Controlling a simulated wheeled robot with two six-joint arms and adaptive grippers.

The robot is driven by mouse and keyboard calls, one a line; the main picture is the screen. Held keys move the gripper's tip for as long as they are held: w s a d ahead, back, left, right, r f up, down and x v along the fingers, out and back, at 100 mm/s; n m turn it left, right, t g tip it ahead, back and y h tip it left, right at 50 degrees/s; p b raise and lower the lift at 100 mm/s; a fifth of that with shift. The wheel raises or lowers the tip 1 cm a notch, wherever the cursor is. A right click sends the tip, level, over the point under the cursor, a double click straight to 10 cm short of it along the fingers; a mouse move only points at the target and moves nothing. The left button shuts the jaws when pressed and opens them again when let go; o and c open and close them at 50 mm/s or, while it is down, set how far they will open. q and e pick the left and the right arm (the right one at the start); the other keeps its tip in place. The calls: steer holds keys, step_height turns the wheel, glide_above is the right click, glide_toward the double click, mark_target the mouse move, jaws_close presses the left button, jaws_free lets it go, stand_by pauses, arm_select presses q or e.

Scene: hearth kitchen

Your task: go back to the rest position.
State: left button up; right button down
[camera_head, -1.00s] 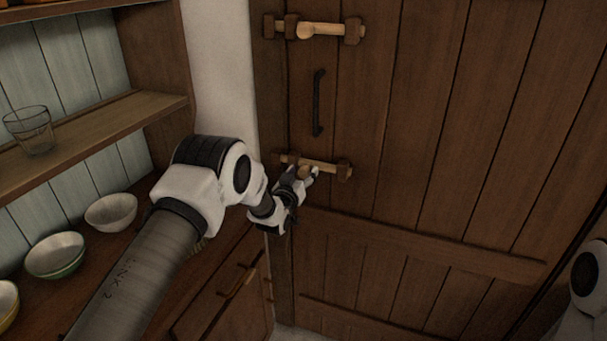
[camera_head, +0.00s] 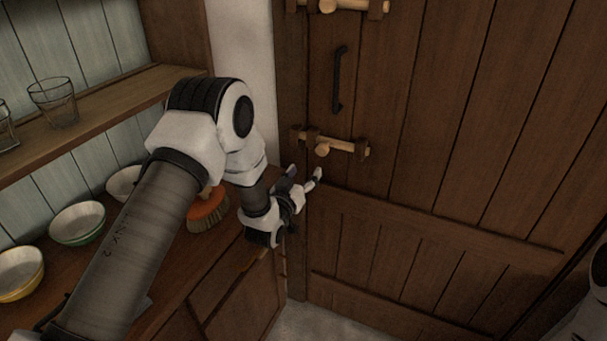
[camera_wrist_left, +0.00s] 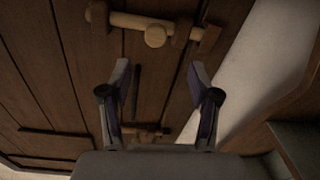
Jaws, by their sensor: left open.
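My left gripper (camera_head: 304,178) is open and empty in front of the wooden door (camera_head: 400,140), a little below the lower wooden bolt (camera_head: 335,146). It is apart from that bolt. In the left wrist view, the open fingers (camera_wrist_left: 160,85) frame the door's dark handle (camera_wrist_left: 136,90), with one bolt (camera_wrist_left: 154,30) at the top of the picture and another beyond the fingers. My right gripper is not in view; only a white part, which seems to be my right arm, shows at the right edge of the head view.
A shelf (camera_head: 110,108) with glasses (camera_head: 54,100) stands at the left. Below it a counter holds several bowls (camera_head: 77,222) and an orange brush (camera_head: 208,208), close beside my left arm. An upper bolt (camera_head: 340,5) and the black handle (camera_head: 339,80) are on the door.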

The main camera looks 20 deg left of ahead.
arm_select(q)
steer(key=s+d+f+g, duration=0.3)
steer(key=s+f+g, duration=0.4)
steer(key=s+f, duration=1)
steer(key=s+f+g, duration=0.3)
steer(key=s, duration=0.6)
steer(key=s+f+m+g, duration=0.1)
steer(key=s+f+g, duration=0.2)
steer(key=s, duration=0.6)
steer(key=s+f+g, duration=0.3)
steer(key=s+g, duration=0.2)
steer(key=s, duration=0.4)
steer(key=shift+d+m+h, duration=0.25)
steer(key=shift+m+h, duration=0.05)
steer(key=shift+c, duration=0.4)
